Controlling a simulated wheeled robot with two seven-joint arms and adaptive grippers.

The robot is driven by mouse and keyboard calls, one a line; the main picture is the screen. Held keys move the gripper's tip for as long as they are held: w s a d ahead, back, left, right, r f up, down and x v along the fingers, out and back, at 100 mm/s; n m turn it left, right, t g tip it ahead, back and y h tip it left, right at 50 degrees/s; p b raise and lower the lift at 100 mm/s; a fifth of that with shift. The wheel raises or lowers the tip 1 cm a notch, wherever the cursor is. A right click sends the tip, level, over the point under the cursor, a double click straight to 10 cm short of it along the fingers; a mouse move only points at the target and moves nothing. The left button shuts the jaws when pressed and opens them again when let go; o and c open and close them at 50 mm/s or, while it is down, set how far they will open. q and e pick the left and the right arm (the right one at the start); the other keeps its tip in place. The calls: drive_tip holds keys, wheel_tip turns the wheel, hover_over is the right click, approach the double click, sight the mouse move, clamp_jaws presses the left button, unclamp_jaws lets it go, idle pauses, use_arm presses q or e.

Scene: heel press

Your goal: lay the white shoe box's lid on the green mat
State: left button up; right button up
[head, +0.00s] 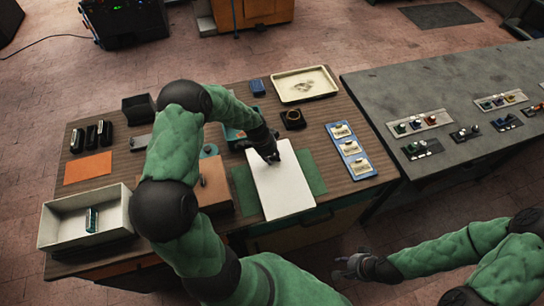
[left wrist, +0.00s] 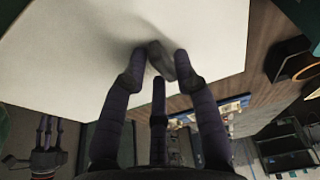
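The white lid (head: 284,192) is a flat pale panel over the middle of the green mat (head: 311,172). Mat shows on both sides of it, and the lid's near end reaches the table's front edge. I cannot tell whether the lid touches the mat or hangs just above it. My left gripper (head: 273,157) is at the lid's far end. In the left wrist view its fingers (left wrist: 160,62) close around a small grey grip on the lid (left wrist: 70,50). The white shoe box (head: 62,229) stands open at the table's left end. My right gripper (head: 352,268) is empty, fingers spread, off the table.
A small green item (head: 91,220) is in the box. A brown box (head: 214,188) stands left of the mat, and a blue card tray (head: 352,153) lies right of it. A cream tray (head: 304,85) is at the back. A grey table (head: 385,88) adjoins on the right.

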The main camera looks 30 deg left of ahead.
use_arm(q)
drive_tip(key=shift+r, duration=0.15)
drive_tip(key=v, duration=1.2)
